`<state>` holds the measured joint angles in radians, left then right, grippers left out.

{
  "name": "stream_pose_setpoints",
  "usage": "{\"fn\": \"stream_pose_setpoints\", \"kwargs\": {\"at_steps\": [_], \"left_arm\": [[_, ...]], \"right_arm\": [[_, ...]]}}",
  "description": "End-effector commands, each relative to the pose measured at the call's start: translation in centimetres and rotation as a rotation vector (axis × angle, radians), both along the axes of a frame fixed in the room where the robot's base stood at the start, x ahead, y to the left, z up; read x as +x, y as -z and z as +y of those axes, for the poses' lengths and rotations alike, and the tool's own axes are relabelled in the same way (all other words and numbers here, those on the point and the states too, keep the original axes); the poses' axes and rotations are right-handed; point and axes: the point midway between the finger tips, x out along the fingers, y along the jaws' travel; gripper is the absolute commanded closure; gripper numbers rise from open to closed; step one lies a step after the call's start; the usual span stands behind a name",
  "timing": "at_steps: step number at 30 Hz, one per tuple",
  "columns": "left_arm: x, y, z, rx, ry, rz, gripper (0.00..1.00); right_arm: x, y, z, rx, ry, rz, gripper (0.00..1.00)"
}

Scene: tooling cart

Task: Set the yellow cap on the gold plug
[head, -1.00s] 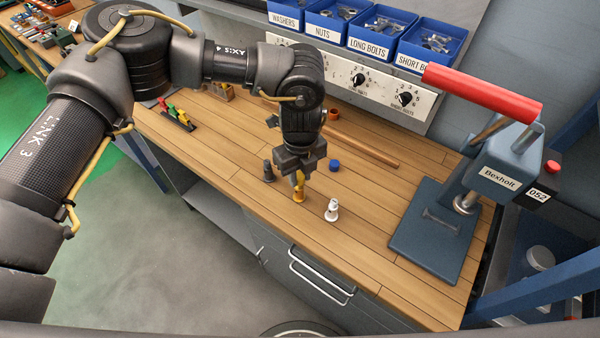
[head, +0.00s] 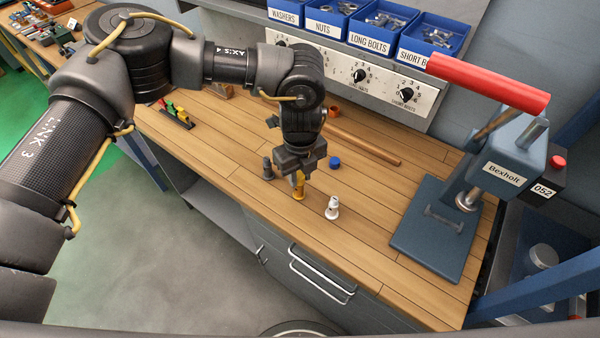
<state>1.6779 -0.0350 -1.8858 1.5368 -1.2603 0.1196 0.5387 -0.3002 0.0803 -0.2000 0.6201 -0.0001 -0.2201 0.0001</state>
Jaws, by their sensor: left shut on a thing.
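The gold plug (head: 299,195) stands on the wooden bench top, directly under my left gripper (head: 298,177). The gripper points down and is shut on a small yellow piece, which looks like the yellow cap (head: 299,179). Its fingers hide most of the cap. The cap is in line above the plug; I cannot tell whether it is seated or only touching. My right gripper is not in view.
A dark grey plug (head: 267,168) stands left of the gripper, a blue cap (head: 335,162) right, and a white plug (head: 332,208) front right. An orange ring (head: 334,112) and a rod (head: 365,147) lie behind. A press (head: 430,235) stands right.

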Motion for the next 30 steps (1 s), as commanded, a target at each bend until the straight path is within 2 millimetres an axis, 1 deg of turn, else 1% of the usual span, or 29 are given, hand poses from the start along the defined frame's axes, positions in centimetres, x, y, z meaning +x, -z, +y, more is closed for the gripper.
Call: {"fn": "stream_pose_setpoints", "kwargs": {"at_steps": [24, 25, 30], "left_arm": [[-0.01, 0.1, 0.03, 0.001, 0.0, 0.001, 0.96], [-0.01, 0.1, 0.03, 0.001, 0.0, 0.001, 0.71], [0.0, 0.1, 0.02, 0.0, 0.0, 0.0, 0.49]], "right_arm": [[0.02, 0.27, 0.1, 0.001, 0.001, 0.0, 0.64], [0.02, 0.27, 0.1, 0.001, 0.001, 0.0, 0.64], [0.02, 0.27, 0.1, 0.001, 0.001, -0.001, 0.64]]}}
